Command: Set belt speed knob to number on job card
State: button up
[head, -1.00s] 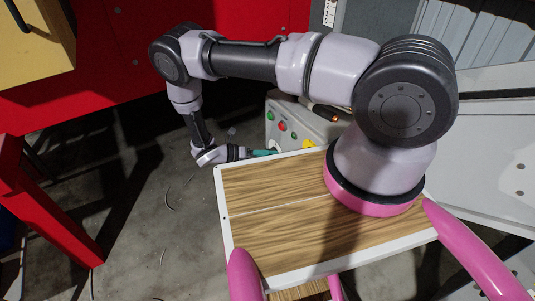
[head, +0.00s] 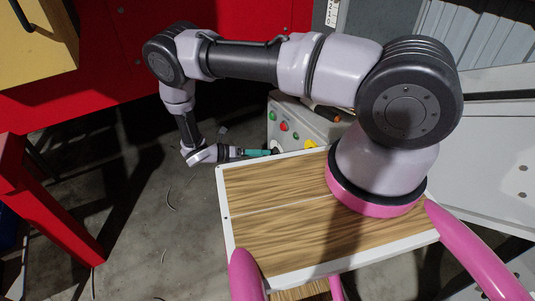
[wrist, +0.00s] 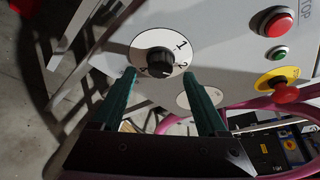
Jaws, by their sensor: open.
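The black belt speed knob (wrist: 160,61) sits on a round white dial (wrist: 150,42) in the wrist view. A 1 and a 2 read clearly on the dial's right side; the marks lower down are partly hidden by the knob. I cannot tell which number the knob points to. My gripper (wrist: 160,73) is open, its two green fingers reaching toward the dial on either side of the knob, with no clear contact. In the head view my gripper (head: 269,153) is beside the grey control box (head: 308,123). I cannot make out a job card.
The panel also carries a red button (wrist: 277,22), a green button (wrist: 278,53) and a red mushroom button (wrist: 286,92) near a yellow disc (wrist: 275,79). A wood-topped surface (head: 265,190) lies just below the gripper in the head view. Red framework stands at left.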

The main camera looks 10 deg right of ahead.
jog(key=v, duration=0.7)
jog(key=w+d+r+m+g+y, duration=0.15)
jog(key=r+m+y, duration=0.3)
jog(key=r, duration=0.75)
jog(key=w+d+r+m+g+y, duration=0.1)
jog(key=d+r+m+y, duration=0.15)
jog(key=r+m, duration=0.65)
jog(key=w+d+r+m+g+y, duration=0.15)
jog(key=r+y, duration=0.25)
jog(key=r, duration=1.1)
jog(key=s+d+r+m+t+y, duration=0.2)
jog(key=s+d+r+m, duration=0.15)
jog(key=r, duration=0.35)
jog(key=s+d+r+m+t+y, duration=0.2)
jog(key=s+d+r+m, duration=0.15)
jog(key=r, duration=0.35)
jog(key=s+d+r+m+t+y, duration=0.1)
jog(key=s+d+r+m+t, duration=0.2)
jog(key=s+r+m+t, duration=0.3)
jog(key=s+r+m, duration=0.2)
jog(key=s+m, duration=0.2)
jog(key=s, duration=0.1)
jog(key=shift+s+d+t+y, duration=0.3)
jog(key=shift+s+d+y, duration=0.1)
